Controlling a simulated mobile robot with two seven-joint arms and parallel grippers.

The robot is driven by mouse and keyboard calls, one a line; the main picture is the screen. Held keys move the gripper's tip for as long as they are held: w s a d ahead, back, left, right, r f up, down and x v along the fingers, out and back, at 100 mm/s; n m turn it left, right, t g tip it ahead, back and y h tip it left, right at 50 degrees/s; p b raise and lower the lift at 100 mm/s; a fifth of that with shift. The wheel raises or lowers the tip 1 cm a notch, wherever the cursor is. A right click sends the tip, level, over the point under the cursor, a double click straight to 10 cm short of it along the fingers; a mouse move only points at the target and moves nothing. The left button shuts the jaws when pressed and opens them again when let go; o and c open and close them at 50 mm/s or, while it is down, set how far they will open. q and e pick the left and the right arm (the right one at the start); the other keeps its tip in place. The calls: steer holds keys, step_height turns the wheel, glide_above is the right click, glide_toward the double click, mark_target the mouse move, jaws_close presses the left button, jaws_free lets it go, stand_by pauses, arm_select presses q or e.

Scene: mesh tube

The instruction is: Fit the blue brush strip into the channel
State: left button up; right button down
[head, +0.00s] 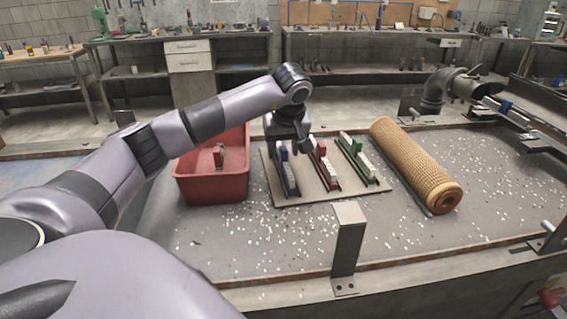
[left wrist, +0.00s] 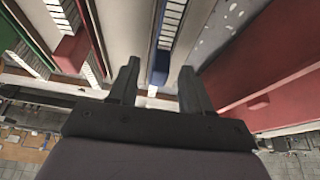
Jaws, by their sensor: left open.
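The blue brush strip (head: 284,158), a blue backing with pale bristles, sits at the left end of a flat board (head: 331,183), in or over a dark channel piece; I cannot tell how deep it sits. It also shows in the left wrist view (left wrist: 160,68), upper middle. My left gripper (head: 290,143) is just above its far end, pointing down. In the left wrist view the two dark fingers (left wrist: 159,82) are open, with the blue end block between or just beyond the tips; contact cannot be told. My right gripper is not in view.
A red strip (head: 322,160) and a green strip (head: 352,146) stand to the right on the board. A red bin (head: 211,190) with a small red item is left. A tan mesh tube (head: 415,162) lies right. An upright metal bracket (head: 347,240) stands in front. Pale crumbs litter the table.

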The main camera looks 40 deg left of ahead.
arm_select(q)
steer(key=shift+w+a+f, duration=0.15)
steer(key=shift+f, duration=0.35)
jaws_close()
steer(key=shift+r, duration=0.1)
